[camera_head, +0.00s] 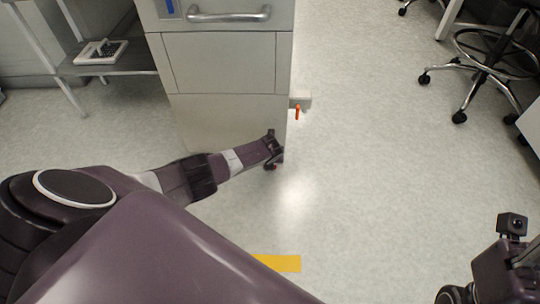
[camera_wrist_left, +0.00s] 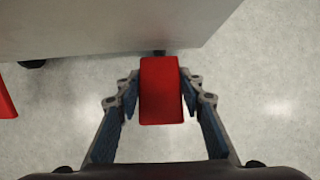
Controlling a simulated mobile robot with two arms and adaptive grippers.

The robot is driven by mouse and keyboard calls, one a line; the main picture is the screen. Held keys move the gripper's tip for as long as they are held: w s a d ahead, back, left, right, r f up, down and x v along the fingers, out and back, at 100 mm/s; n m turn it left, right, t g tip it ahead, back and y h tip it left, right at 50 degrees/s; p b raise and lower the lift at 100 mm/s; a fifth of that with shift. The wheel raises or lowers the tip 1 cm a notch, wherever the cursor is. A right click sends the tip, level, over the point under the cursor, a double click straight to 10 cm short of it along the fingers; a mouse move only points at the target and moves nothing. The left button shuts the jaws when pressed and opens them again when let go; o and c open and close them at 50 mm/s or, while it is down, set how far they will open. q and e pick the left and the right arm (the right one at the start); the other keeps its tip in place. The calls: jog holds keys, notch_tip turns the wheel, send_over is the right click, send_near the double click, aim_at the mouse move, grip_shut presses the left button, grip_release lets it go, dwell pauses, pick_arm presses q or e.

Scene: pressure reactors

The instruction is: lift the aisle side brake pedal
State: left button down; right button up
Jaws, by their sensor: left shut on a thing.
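A red brake pedal (camera_wrist_left: 160,92) sticks out from under the lower edge of a grey cabinet in the left wrist view. My left gripper (camera_wrist_left: 160,84) is shut on it, with one finger on each side. In the head view my left gripper (camera_head: 273,149) is low at the cabinet's front right corner, and only a small dark red bit shows below it. A second red piece (camera_wrist_left: 5,102) is cut off at the left edge of the wrist view. Part of my right wrist (camera_head: 505,262) shows at the lower right; its fingers cannot be made out.
The grey cabinet (camera_head: 220,65) with a metal handle stands ahead. An orange-red lever (camera_head: 297,112) sits on its right side. A shelf (camera_head: 110,65) stands at left, a wheeled chair (camera_head: 490,65) at upper right. Yellow floor tape (camera_head: 277,263) lies in front.

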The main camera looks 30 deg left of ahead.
dwell(0.4)
pick_arm(q)
jog(key=c, duration=1.3)
grip_release()
jog(key=shift+o, duration=0.2)
jog(key=v, duration=1.2)
jog(key=shift+w, duration=0.1)
